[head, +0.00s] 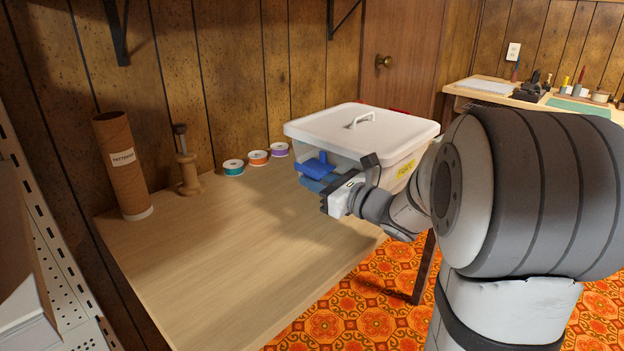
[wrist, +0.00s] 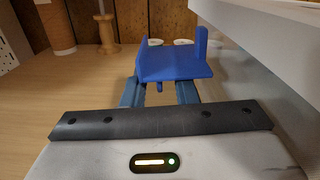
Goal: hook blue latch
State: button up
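The blue latch (head: 318,166) is on the near left side of a clear bin with a white lid (head: 362,128). In the wrist view the latch (wrist: 178,64) is a bright blue plate with raised ends, beside the bin wall. My gripper (head: 314,184) is just below the latch in the head view. In the wrist view its two blue-grey fingers (wrist: 158,94) stand apart under the latch plate, with a small blue stub between them. Whether they touch the latch is unclear. The latch's connection to the lid is hidden.
The bin stands at the right end of a wooden table (head: 220,260), which is mostly clear. Teal, orange and purple spools (head: 257,158) line the back edge. A cardboard tube (head: 122,165) and a wooden spindle (head: 187,172) stand at the back left. A yellow label (head: 405,170) is on the bin.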

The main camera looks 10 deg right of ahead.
jog(key=shift+x, duration=0.8)
jog(key=shift+c, duration=0.6)
grip_shut()
